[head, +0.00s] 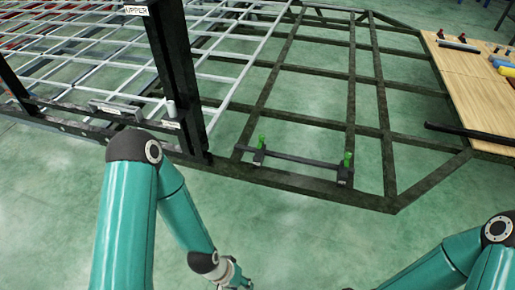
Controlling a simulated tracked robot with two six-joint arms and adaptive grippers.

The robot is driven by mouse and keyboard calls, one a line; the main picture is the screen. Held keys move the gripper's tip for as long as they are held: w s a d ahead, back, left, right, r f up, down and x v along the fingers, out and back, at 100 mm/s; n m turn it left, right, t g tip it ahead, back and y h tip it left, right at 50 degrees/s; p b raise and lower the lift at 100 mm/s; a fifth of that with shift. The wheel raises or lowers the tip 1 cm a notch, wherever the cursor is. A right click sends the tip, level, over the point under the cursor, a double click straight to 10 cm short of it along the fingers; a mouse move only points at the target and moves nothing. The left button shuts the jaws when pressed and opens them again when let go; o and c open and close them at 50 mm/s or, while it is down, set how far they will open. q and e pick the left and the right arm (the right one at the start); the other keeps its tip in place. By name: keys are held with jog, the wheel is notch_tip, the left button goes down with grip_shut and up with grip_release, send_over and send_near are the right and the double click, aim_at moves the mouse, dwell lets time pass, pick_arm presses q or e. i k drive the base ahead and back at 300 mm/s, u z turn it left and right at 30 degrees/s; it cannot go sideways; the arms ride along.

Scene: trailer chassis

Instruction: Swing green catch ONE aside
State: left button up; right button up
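Two small green catches stand upright on the dark trailer chassis (300,180), one at each end of a dark crossbar (303,157). The left green catch (261,142) and the right green catch (347,160) both sit on dark blocks. No readable label tells me which is catch ONE. My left gripper (243,284) is at the bottom edge, apart from both catches and nearer the viewer. Its fingers are mostly cut off, so its opening does not show. My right arm comes in at the lower right, and its gripper is out of frame.
A dark upright post (176,70) and a sign reading UPPER (136,10) stand left of the catches, beside a pale grid rack (110,60). A wooden board (462,85) with small tools lies at the right. The green floor in front of the crossbar is clear.

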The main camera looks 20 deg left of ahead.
aim_at(262, 137)
jog(key=k, duration=0.85)
jog(key=u, duration=0.5)
jog(key=i, duration=0.95)
jog(key=u, duration=0.55)
jog(key=i, duration=1.25)
jog(key=z, duration=0.5)
